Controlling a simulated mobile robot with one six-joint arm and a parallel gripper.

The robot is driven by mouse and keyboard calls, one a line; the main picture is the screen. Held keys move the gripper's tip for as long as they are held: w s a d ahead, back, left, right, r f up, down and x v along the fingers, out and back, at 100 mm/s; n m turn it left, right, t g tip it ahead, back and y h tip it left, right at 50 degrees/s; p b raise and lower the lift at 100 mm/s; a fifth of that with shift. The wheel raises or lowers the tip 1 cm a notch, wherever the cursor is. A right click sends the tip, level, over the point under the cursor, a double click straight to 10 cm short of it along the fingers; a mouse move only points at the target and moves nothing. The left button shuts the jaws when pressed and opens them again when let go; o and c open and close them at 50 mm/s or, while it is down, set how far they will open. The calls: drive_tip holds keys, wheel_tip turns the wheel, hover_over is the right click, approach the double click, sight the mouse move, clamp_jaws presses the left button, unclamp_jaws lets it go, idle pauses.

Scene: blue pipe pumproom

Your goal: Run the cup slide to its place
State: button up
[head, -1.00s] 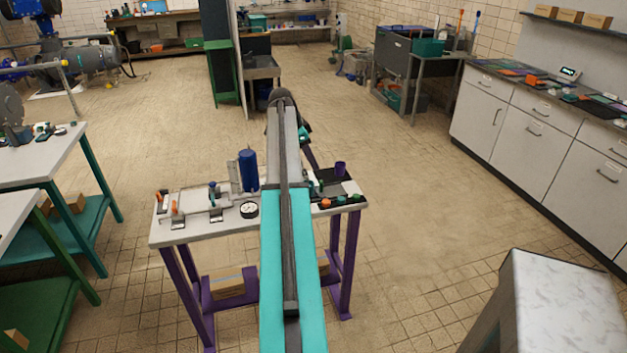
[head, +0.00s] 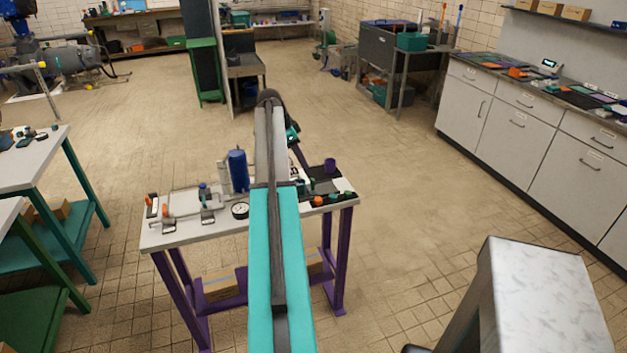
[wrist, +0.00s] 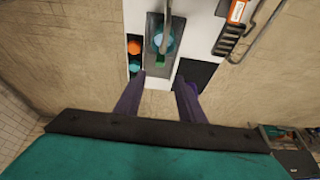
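The purple table (head: 338,262) carries a dark mat at its right end, with a purple cup (head: 329,165) standing on it. In the wrist view a grey rectangular plate (wrist: 155,62) lies on the white table top, with a round teal part on it and a narrow bar across. I cannot tell for sure whether this is the cup slide. A black pad (wrist: 195,73) lies beside it. My arm reaches over the table and hides part of it in the head view.
Orange (head: 318,202) and green knobs sit along the table's front right edge. A blue cylinder (head: 238,170), a dial gauge (head: 240,210) and clamps stand to the left. A pale-topped block (head: 530,285) stands at lower right.

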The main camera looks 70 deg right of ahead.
sight(312, 179)
drive_tip(key=shift+p+x, duration=1.45)
drive_tip(key=shift+x, duration=4.5)
drive_tip(key=shift+c, duration=0.2)
clamp_jaws()
